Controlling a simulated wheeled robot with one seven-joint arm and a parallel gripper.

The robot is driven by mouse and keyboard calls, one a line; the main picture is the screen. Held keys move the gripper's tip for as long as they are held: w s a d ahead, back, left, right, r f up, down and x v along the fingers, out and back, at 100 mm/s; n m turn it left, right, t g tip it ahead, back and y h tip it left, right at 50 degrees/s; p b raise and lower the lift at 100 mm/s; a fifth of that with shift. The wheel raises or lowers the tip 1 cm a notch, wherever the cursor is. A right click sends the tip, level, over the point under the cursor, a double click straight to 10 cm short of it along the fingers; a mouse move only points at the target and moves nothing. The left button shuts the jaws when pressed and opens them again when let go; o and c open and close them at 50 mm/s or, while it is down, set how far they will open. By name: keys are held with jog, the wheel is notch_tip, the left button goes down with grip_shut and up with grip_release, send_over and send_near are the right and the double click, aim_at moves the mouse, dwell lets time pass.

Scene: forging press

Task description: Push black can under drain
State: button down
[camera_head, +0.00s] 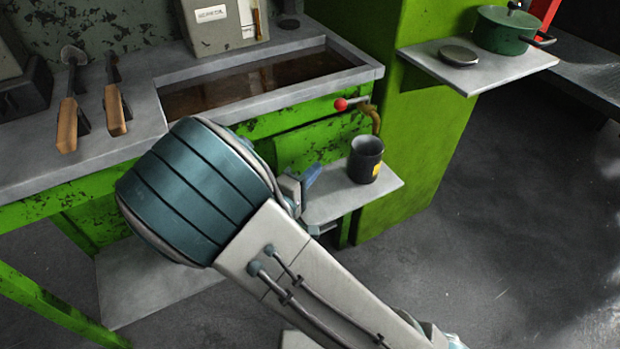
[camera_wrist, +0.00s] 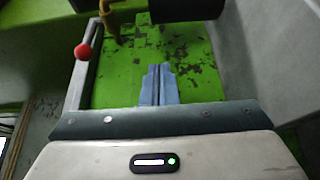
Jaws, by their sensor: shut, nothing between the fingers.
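The black can (camera_head: 366,161) stands upright on a small grey shelf (camera_head: 388,187), with a yellow label on its side. The brass drain spout (camera_head: 375,118) curves down just above and behind the can's rim; I cannot tell whether its mouth is over the opening. My gripper (camera_head: 314,174) is left of the can, apart from it and partly hidden by my arm. In the wrist view my gripper's blue fingers (camera_wrist: 158,72) are together and empty. That view also shows the dark can (camera_wrist: 188,9) at the top edge, cut off, and the spout (camera_wrist: 111,22) left of it.
A red valve knob (camera_head: 340,104) sits beside the spout, below the liquid-filled basin (camera_head: 374,73). Two wooden-handled tools (camera_head: 67,125) lie on the bench. A green pot (camera_head: 503,31) and a grey lid-like disc (camera_head: 459,56) rest on the upper right shelf. Floor at right is clear.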

aim_at(365, 160)
jog(key=b+x, duration=0.1)
jog(key=x, duration=0.4)
jog(key=shift+w+d+f, duration=0.1)
jog(key=shift+w+d, duration=0.1)
jog(key=shift+w, duration=0.1)
jog(key=shift+w+d, duration=0.15)
jog(key=shift+d, duration=1.05)
jog(key=shift+w+d, duration=0.15)
jog(key=shift+d, duration=0.45)
jog(key=shift+b, duration=0.35)
